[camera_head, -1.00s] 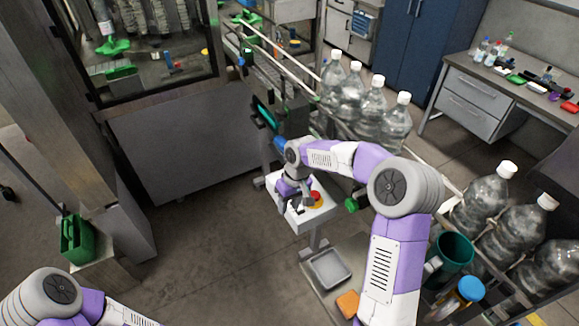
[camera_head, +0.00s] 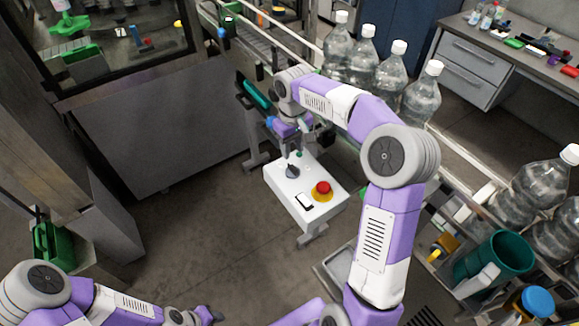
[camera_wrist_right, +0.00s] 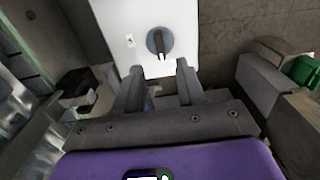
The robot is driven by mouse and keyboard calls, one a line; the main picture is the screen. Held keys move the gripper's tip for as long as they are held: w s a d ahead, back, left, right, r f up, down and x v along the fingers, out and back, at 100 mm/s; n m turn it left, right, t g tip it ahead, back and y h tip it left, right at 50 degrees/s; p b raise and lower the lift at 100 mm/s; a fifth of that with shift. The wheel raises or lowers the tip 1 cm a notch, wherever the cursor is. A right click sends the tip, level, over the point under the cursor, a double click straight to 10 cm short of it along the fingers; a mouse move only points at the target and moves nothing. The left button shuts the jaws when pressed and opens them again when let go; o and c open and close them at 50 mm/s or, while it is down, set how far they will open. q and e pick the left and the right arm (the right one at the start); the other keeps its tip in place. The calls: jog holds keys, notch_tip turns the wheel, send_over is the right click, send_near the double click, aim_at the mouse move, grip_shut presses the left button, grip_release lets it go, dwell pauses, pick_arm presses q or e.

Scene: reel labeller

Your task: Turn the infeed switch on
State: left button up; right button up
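The white control box (camera_head: 281,190) stands on a post in the middle of the head view. On its top are a dark rotary knob (camera_head: 292,171), a red button on a yellow ring (camera_head: 322,189) and a small black-and-white rocker (camera_head: 304,202). No label is readable, so I cannot tell which is the infeed switch. My right gripper (camera_head: 291,149) is at the box's far end, close to the knob. In the right wrist view, its fingers (camera_wrist_right: 157,78) are apart and empty, with the knob (camera_wrist_right: 159,42) just beyond them, apparently untouched. My left gripper (camera_head: 208,314) is low in the head view, its fingers unclear.
Large clear bottles (camera_head: 420,100) line the conveyor behind my right arm. A green bin (camera_head: 494,258) stands at the lower right. A teal-faced screen (camera_head: 256,94) is just behind the box. The floor left of the box is clear.

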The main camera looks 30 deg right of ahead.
aim_at(293, 166)
jog(key=shift+s+f+b, duration=0.15)
jog(key=shift+f+b, duration=0.2)
jog(key=shift+f, duration=3.4)
grip_shut()
